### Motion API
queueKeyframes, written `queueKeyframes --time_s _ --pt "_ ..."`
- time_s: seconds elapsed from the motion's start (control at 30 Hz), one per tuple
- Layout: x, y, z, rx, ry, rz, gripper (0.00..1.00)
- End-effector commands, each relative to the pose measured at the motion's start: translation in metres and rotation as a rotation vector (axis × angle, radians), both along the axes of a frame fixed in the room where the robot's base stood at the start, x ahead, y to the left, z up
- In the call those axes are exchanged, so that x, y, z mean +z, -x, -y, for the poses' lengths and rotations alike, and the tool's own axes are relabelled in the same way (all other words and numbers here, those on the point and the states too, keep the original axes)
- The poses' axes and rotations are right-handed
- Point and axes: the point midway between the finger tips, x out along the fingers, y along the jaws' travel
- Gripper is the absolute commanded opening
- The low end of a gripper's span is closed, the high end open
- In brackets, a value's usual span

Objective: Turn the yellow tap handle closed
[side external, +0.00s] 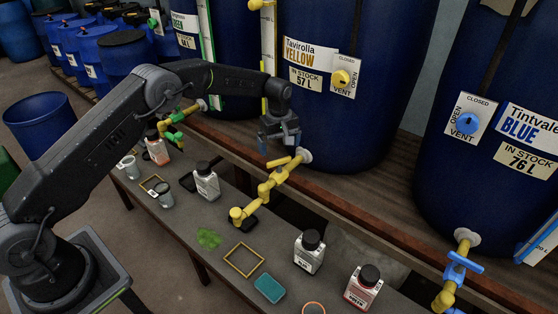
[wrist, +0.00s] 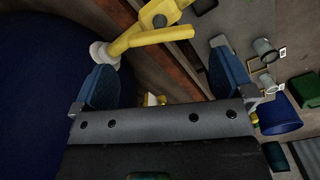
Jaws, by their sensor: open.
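The yellow tap (side external: 265,189) sticks out from the foot of the large blue vat labelled Tavirolla Yellow, over the bench. Its yellow handle (side external: 285,162) is a flat bar lying at an angle across the pipe. The handle also shows in the wrist view (wrist: 165,38), in front of the space between my fingertips. My gripper (side external: 279,149) hangs just above the handle beside the vat. In the wrist view its two blue-padded fingers (wrist: 165,75) are spread wide with nothing gripped. I cannot tell whether either finger touches the handle.
A green-handled tap (side external: 175,127) is to the left and a blue-handled tap (side external: 459,263) to the right. The bench holds several bottles, including a white one (side external: 309,252), a yellow frame (side external: 244,260) and a teal tray (side external: 269,288). A wooden ledge (side external: 345,204) runs below the vats.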

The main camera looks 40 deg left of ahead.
Motion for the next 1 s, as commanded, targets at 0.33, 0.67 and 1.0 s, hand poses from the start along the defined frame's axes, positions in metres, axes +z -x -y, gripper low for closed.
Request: queueKeyframes --time_s 0.33,0.67,1.0 --pt "-0.057 0.001 0.000 -0.001 0.000 -0.001 1.00" --pt "-0.067 0.000 0.000 -0.001 0.000 0.001 1.00" --pt "-0.066 0.000 0.000 -0.001 0.000 0.000 0.78"
